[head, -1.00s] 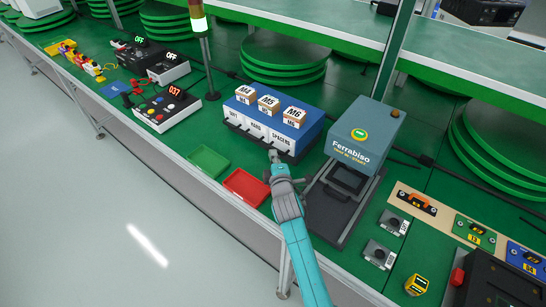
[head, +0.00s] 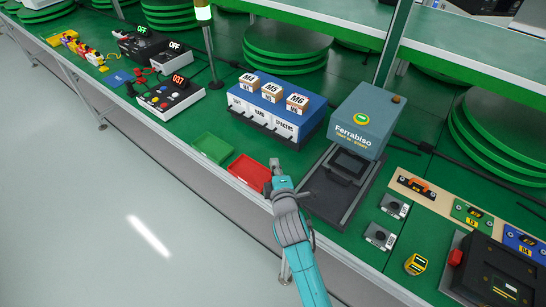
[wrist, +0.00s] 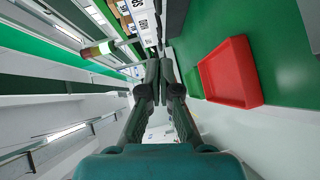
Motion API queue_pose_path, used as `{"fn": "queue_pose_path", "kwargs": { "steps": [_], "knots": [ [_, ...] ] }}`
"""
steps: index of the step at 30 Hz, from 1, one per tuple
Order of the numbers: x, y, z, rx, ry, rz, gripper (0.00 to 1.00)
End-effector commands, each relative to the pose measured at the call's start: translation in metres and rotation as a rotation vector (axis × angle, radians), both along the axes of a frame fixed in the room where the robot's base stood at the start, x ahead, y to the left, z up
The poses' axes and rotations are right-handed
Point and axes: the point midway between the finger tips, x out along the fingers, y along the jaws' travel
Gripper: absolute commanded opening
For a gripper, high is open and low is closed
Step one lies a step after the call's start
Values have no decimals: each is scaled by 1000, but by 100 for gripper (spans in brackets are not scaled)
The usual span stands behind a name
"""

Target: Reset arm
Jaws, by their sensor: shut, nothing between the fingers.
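My gripper (head: 272,170) is shut and empty. In the head view it is above the bench's front part, just right of the red tray (head: 249,173) and in front of the blue drawer unit (head: 276,112). In the wrist view the two dark fingers (wrist: 160,68) are together at the centre, and the red tray (wrist: 229,73) lies to their right. My arm comes in from the bottom edge of the head view.
A green tray (head: 212,148) is left of the red one. The grey-blue Ferrabiso machine (head: 365,122) stands right of my gripper, with its dark base (head: 340,190) close by. A signal tower (head: 208,45) rises behind. Floor in front is clear.

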Motion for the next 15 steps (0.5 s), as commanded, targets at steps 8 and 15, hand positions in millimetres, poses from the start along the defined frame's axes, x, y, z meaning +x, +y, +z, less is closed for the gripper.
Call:
{"fn": "queue_pose_path", "kwargs": {
  "steps": [8, 15],
  "knots": [
    [-10, -1, 2, 0, -1, 0, 0],
    [-26, -11, -11, 34, 14, -6, 0]
  ]
}}
